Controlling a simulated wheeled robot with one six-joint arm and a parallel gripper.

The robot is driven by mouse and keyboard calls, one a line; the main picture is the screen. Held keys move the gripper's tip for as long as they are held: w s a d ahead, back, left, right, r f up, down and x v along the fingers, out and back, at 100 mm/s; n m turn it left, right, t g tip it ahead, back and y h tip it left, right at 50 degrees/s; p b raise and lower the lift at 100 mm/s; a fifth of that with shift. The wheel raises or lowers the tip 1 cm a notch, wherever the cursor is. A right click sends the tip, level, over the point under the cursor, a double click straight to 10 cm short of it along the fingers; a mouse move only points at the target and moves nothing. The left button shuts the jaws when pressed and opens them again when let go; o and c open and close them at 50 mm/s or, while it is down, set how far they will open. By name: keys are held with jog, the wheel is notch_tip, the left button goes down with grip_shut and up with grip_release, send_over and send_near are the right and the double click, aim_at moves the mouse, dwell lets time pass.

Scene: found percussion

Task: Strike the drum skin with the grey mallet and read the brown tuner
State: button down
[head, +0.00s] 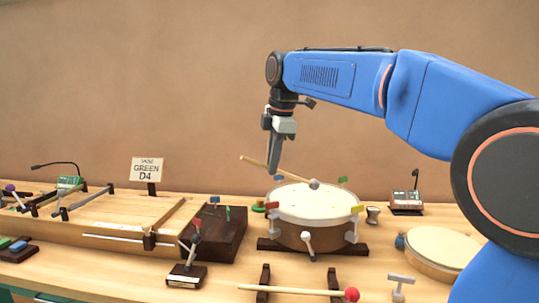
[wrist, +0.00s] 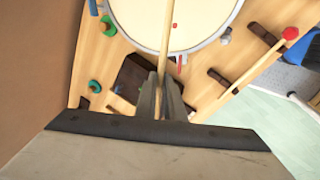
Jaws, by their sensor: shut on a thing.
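My gripper (head: 272,170) is shut on the wooden shaft of the grey mallet (head: 314,184). The shaft slopes down to the right, and its round grey head appears over the far part of the drum skin (head: 315,205). I cannot tell whether the head touches the skin. In the wrist view, my gripper (wrist: 168,88) holds the shaft (wrist: 166,40), which runs up across the pale skin (wrist: 205,14); the head is out of frame. The brown tuner (head: 406,199) stands on a dark base right of the drum; its display is too small to read.
A red-headed mallet (head: 352,294) lies on dark rests in front of the drum (head: 290,234). A frame drum (head: 440,248) is at right. A wooden stringed instrument (head: 115,220), a green tuner (head: 70,183) and a "GREEN D4" sign (head: 148,168) are at left.

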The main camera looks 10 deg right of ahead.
jog(key=f, duration=0.1)
jog(key=d+f+y, duration=0.1)
jog(key=f, duration=0.1)
jog(key=shift+w, duration=0.1)
jog(key=shift+r, duration=0.25)
notch_tip(320, 180, up, 6)
jog(key=shift+f, duration=0.1)
